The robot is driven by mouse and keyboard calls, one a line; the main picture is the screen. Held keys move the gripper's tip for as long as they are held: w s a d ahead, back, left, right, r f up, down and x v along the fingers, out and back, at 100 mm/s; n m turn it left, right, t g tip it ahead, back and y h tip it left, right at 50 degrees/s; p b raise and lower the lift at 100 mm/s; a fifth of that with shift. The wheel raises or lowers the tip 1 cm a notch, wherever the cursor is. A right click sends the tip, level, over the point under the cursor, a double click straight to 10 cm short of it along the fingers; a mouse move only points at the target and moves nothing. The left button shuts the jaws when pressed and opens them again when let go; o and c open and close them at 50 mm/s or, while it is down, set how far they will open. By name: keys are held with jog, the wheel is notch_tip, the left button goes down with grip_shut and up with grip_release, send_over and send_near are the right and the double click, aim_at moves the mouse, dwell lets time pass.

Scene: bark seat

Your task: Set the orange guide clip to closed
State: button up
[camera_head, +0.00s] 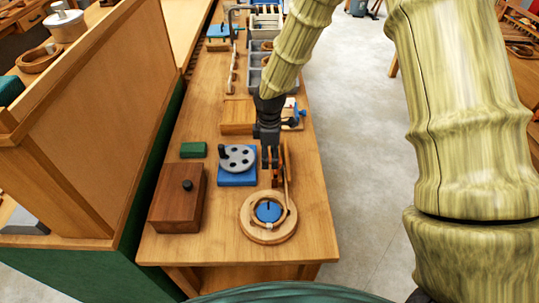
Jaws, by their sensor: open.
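My gripper (270,165) points down over the front half of the wooden bench and is open. Just right of its fingers stands a narrow orange-brown upright piece (285,160), which looks like the orange guide clip. The gripper partly hides it, and I cannot tell whether it touches the fingers or how its clip is set. Below it in the picture is a round wooden ring base (258,236) with a blue disc (268,211) in its middle.
Left of the gripper are a grey disc with holes on a blue base (237,179), a green block (193,150) and a dark wooden box with a knob (178,205). Behind are a wooden block (237,117) and grey trays (262,55). A tall wooden panel (95,110) borders the left.

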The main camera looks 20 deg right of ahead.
jog(key=shift+f, duration=0.4)
grip_shut()
